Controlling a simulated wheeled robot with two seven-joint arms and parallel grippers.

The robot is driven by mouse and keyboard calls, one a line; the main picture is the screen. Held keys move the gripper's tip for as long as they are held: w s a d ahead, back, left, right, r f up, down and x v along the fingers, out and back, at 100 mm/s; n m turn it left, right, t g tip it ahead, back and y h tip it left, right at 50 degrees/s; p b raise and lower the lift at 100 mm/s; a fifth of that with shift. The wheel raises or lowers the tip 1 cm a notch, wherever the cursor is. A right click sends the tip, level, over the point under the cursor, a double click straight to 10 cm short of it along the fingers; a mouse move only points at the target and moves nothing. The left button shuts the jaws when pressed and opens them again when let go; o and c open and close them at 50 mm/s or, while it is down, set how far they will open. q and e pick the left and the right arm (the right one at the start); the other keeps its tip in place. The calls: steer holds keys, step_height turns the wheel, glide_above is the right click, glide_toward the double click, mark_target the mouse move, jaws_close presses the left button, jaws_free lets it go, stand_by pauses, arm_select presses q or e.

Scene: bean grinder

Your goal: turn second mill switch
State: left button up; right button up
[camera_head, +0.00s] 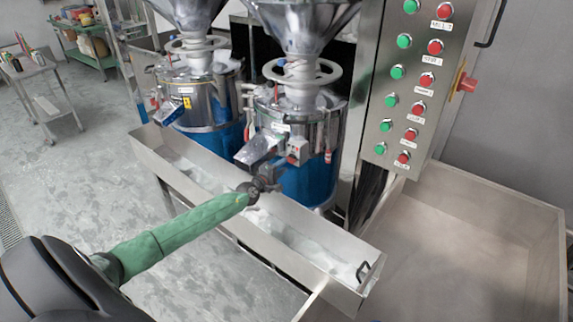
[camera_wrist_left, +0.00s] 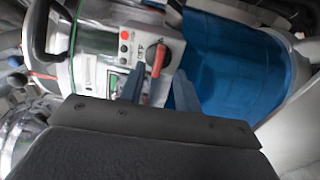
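The second mill (camera_head: 296,110) is the nearer steel grinder with a blue lower drum. On its front is a small grey switch box (camera_head: 298,148). My left gripper (camera_head: 272,178) is just below and in front of the box in the head view. Its two fingers (camera_wrist_left: 160,90) are apart, with the red switch showing beyond the gap between them. I cannot tell whether they touch it. My right gripper is not in view.
The first mill (camera_head: 201,90) stands behind to the left. A long steel trough (camera_head: 318,250) runs below both mills. A steel control panel (camera_head: 414,80) with red and green buttons rises at the right, above a wide steel bin (camera_head: 470,250). Open floor lies left.

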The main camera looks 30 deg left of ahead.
mark_target(291, 160)
arm_select(q)
steer(key=shift+w, duration=1.4)
steer(key=shift+d, duration=0.1)
jaws_close()
